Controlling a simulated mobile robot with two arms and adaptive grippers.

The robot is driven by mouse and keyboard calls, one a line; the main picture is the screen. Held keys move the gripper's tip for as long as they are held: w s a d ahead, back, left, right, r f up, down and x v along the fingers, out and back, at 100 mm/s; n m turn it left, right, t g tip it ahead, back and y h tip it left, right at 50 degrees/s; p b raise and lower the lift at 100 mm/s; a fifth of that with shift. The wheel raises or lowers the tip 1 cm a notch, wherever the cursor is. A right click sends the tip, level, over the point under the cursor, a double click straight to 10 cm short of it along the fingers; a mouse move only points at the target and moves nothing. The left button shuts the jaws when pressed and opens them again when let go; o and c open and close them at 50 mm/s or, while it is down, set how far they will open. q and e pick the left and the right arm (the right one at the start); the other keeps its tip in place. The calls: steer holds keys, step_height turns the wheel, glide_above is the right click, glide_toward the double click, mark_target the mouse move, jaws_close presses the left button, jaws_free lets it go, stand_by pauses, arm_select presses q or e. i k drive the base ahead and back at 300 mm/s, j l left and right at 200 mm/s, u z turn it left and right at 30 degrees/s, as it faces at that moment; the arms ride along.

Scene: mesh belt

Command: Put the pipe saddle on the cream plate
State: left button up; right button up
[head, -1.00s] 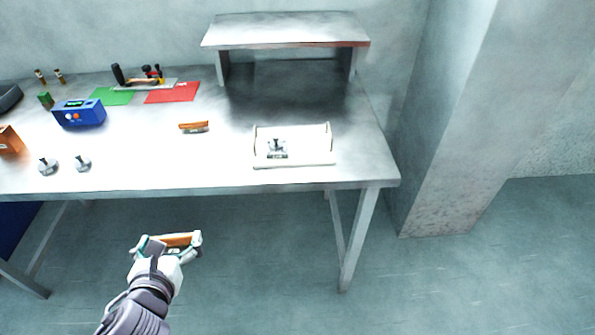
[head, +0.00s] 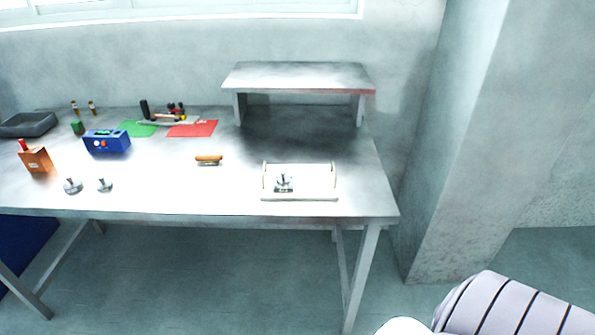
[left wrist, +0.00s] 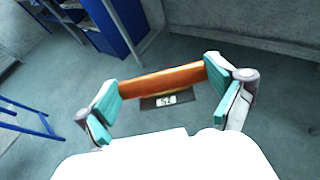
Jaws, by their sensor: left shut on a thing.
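My left gripper (left wrist: 163,84) is shut on an orange-brown bar, taken as the pipe saddle (left wrist: 150,81), with a dark tag marked with pale digits below it. The teal finger pads grip its two ends, and the floor shows behind it. This gripper is out of the head view. The cream plate (head: 316,186) lies near the right end of the table, with a small metal piece with an upright stem (head: 283,182) on its left part. A similar orange-brown piece (head: 208,160) lies on the table left of the plate. My right gripper is not in view.
The metal table (head: 200,198) has a raised shelf (head: 300,76) at its back right. A blue box (head: 107,143), an orange box (head: 36,160), metal knobs and coloured mats stand to the left. A concrete pillar (head: 465,130) rises to the right.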

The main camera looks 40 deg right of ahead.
mark_target(314, 181)
steer(key=i+l, duration=0.1)
steer(key=l, duration=2.75)
steer(key=i+l, duration=0.15)
steer(key=l, duration=1.3)
